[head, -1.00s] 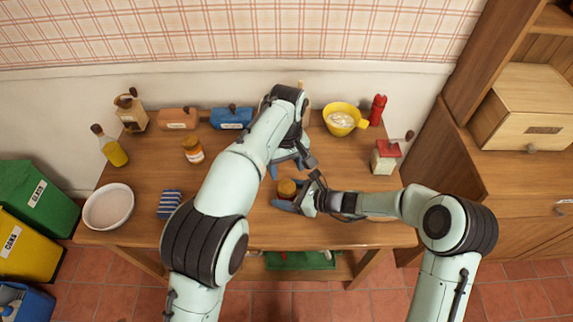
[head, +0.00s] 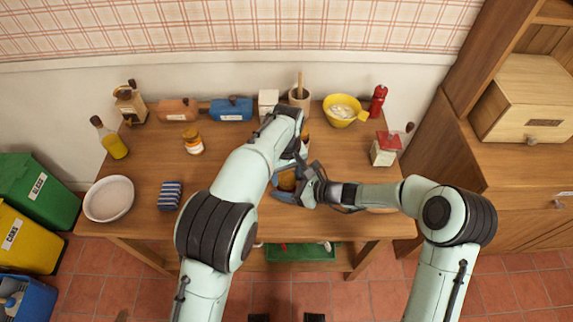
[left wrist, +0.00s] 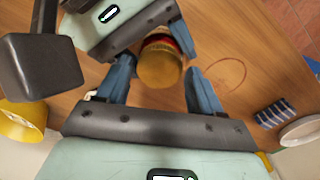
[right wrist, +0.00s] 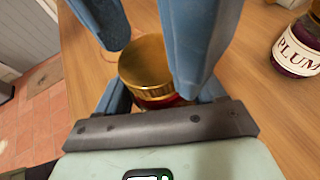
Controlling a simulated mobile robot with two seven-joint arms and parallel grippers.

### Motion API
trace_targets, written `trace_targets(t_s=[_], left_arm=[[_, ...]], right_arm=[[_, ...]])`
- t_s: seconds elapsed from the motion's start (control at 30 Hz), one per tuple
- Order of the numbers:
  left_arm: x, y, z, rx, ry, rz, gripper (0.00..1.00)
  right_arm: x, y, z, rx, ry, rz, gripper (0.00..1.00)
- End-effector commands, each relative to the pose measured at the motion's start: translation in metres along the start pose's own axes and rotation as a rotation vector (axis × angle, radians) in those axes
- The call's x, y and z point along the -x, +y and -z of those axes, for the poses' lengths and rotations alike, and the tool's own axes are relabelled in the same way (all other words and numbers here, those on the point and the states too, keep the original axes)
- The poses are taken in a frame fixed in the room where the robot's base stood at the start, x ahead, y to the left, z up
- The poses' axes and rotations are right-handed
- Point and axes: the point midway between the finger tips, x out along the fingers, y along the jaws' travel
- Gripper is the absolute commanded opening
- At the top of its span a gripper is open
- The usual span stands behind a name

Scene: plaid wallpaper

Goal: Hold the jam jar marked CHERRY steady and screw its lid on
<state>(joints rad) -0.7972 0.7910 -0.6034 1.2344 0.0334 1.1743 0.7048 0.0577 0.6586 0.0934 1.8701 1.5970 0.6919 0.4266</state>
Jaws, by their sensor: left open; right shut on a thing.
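A jam jar with a gold lid (head: 287,181) stands at the front middle of the table. Its lettering is hidden; a red band shows below the lid in the right wrist view (right wrist: 150,68). The lid sits on top of the jar; I cannot tell how tight it is. My right gripper (head: 298,190) is shut around the jar's body from the right, below the lid. My left gripper (head: 285,175) is open above it. In the left wrist view its blue fingers (left wrist: 160,85) are spread, with the gold lid (left wrist: 160,65) between and just beyond their tips.
A jar marked PLUM (right wrist: 298,45) stands close by on the table. Another jar (head: 193,142) is farther left. A yellow bowl (head: 343,112), red mill (head: 378,100) and crock (head: 299,96) line the back. A white dish (head: 108,199) and striped block (head: 170,195) are left.

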Motion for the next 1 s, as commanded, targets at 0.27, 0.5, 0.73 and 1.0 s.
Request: trace_targets(t_s=[0.27,0.5,0.73,1.0], left_arm=[[-0.0060,-0.0003,0.0003,0.001,0.001,-0.001,0.66],[-0.0058,-0.0003,0.0003,0.001,0.000,-0.001,0.24],[-0.0056,-0.0003,0.0003,0.001,0.000,-0.001,0.80],[-0.0038,0.0003,0.0002,0.000,0.001,-0.002,0.80]], right_arm=[[0.0000,-0.0001,-0.0007,0.001,-0.001,0.000,0.00],[0.0000,-0.0002,-0.0007,0.000,-0.001,0.000,0.00],[0.0001,-0.0003,-0.0006,0.000,-0.001,0.001,0.00],[-0.0002,0.0003,-0.0008,0.001,-0.001,-0.001,0.00]])
